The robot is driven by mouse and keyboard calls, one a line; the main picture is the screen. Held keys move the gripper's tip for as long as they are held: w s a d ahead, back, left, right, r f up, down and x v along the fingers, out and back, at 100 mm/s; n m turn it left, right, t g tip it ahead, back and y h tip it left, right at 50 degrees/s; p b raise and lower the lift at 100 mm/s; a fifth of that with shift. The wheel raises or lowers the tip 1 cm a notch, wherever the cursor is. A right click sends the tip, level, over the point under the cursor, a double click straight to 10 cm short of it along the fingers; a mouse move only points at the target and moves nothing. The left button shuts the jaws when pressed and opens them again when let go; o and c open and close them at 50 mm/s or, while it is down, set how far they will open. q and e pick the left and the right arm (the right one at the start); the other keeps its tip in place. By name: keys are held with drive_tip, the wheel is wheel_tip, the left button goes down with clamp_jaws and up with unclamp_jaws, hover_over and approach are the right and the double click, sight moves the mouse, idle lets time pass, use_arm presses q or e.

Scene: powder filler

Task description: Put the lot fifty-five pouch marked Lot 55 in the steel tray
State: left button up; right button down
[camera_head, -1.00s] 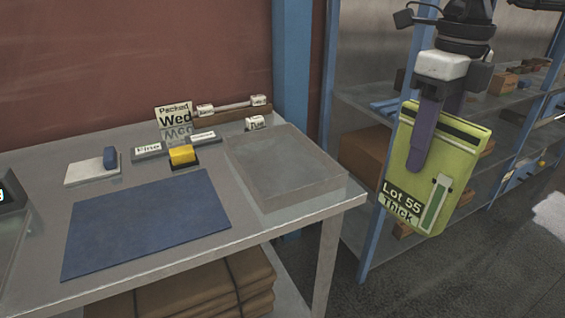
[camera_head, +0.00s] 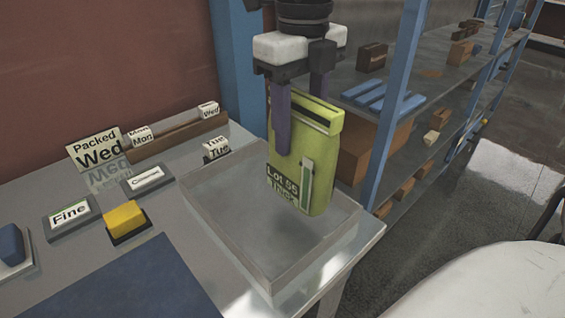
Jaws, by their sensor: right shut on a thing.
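The green pouch (camera_head: 318,150) has a label reading Lot 55 over a second word, likely Thick. My right gripper (camera_head: 300,140) is shut on it from above, with purple fingers, and holds it upright. The pouch hangs over the steel tray (camera_head: 235,255), a shallow grey tray at the table's right corner. Its lower end hides part of the tray's inside; it looks to be above the tray floor, though I cannot tell how far. The visible part of the tray is empty. My left gripper is not in view.
Left of the tray stand a Fine tag block (camera_head: 70,215), a yellow block (camera_head: 124,217) and a Packed Wed sign (camera_head: 96,150). Behind it is a wooden rack (camera_head: 178,137) with day tags. A blue mat (camera_head: 150,285) lies in front. Shelving (camera_head: 400,110) stands to the right.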

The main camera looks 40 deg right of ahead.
sight(301, 95)
drive_tip(key=shift+f, duration=3)
drive_tip(key=c, duration=0.9)
unclamp_jaws()
drive_tip(key=shift+r, duration=0.1)
wheel_tip(301, 95, up, 12)
drive_tip(key=shift+r, duration=0.1)
